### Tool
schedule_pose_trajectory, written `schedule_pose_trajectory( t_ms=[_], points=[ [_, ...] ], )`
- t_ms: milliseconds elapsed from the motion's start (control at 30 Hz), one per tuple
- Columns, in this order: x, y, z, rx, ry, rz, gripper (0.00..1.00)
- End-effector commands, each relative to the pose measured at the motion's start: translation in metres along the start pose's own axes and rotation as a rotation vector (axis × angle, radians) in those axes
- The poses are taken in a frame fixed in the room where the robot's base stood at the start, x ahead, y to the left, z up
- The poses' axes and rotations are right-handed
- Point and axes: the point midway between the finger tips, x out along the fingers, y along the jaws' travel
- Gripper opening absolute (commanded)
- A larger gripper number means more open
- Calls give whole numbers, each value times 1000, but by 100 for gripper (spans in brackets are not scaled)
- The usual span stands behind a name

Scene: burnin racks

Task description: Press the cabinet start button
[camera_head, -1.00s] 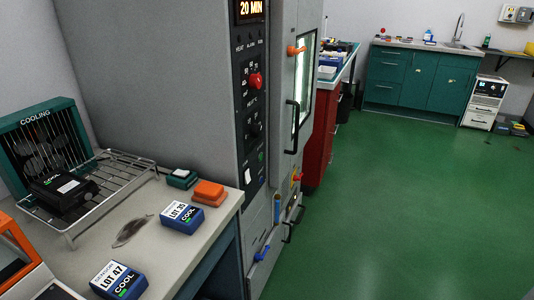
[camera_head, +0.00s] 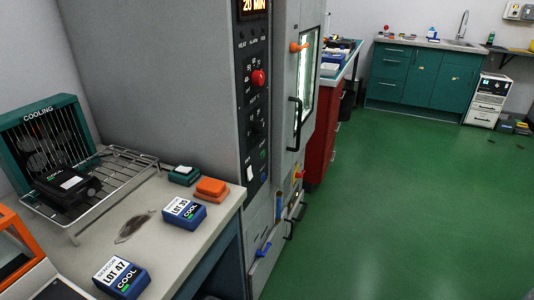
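The tall grey cabinet (camera_head: 160,70) stands at the centre left, seen at an angle. Its dark control panel (camera_head: 249,110) runs down the front edge, under an orange display (camera_head: 253,6) reading 20 MIN. A red knob or button (camera_head: 258,78) sits on the upper panel, with a dark knob (camera_head: 257,127) below it. A small green button (camera_head: 263,154) shows low on the panel; its label is too small to read. The cabinet door (camera_head: 308,85) has a lit window and a black handle and looks shut. My gripper is not in view.
A pale counter (camera_head: 95,260) at lower left holds a wire rack (camera_head: 125,172), a green cooling unit (camera_head: 40,122) and blue boxes marked LOT 35 (camera_head: 184,213) and LOT 47 (camera_head: 121,278). A red drawer unit (camera_head: 325,140) stands beyond the cabinet. The green floor (camera_head: 400,210) at right is clear.

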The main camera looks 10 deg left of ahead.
Motion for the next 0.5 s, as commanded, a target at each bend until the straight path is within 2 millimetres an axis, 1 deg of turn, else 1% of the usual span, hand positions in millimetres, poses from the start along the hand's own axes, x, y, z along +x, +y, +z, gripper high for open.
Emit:
schedule_pose_trajectory(
  t_ms=[33, 100, 133, 500],
  points=[
    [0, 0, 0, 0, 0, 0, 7],
    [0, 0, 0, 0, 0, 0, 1],
    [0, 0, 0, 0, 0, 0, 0],
    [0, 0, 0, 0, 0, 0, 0]
  ],
)
